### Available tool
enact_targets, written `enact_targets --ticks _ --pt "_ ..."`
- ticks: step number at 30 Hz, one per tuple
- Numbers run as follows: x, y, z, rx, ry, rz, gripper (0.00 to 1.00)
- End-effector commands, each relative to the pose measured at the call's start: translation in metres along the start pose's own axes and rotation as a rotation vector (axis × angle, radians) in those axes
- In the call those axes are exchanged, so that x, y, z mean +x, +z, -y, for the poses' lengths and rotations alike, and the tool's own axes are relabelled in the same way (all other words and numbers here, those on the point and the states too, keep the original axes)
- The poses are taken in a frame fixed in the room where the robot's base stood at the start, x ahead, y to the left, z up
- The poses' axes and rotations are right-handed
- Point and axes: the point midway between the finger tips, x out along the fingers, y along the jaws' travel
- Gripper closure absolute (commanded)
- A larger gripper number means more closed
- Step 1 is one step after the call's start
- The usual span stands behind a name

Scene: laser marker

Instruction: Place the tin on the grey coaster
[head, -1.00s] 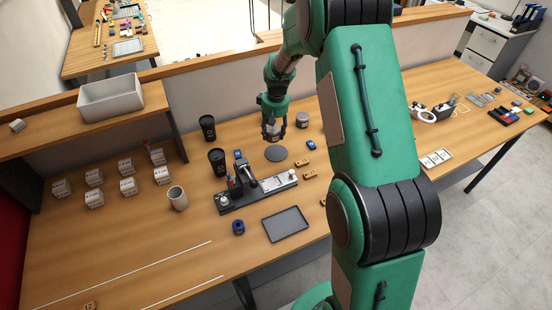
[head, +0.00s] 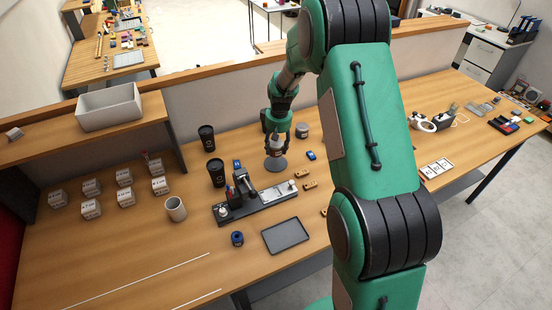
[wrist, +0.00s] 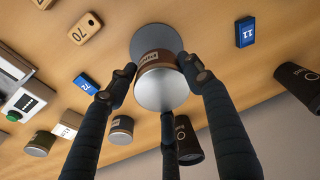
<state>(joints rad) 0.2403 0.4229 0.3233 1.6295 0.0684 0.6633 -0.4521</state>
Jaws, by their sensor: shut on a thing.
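My gripper (wrist: 160,85) is shut on a tin (wrist: 163,88) with a silvery end and a brown label band. In the wrist view, dark fingers hold the tin at its sides. The grey coaster (wrist: 154,38) is a round disc just beyond the tin, partly hidden by it. In the head view my gripper (head: 275,144) is over the coaster (head: 277,165), with the tin low between the fingers and mostly hidden. I cannot tell whether the tin touches the coaster.
Another tin (head: 302,131) and a blue block (head: 311,155) stand near the coaster. Black cups (head: 216,172) are to the left. A dark fixture (head: 230,210) and orange blocks (head: 309,185) lie in front. A grey tray (head: 285,237) is nearer.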

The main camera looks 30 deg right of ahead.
Motion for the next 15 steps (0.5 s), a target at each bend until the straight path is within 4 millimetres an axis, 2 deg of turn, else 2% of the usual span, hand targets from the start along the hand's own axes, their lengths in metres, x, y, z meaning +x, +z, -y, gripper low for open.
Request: enact_targets --ticks 3,6,15 --pt "0.017 0.002 0.000 0.000 0.000 0.000 0.82" --pt "0.023 0.002 0.000 0.000 0.000 -0.001 0.82" --pt "0.024 0.002 0.000 0.000 0.001 -0.002 0.82"
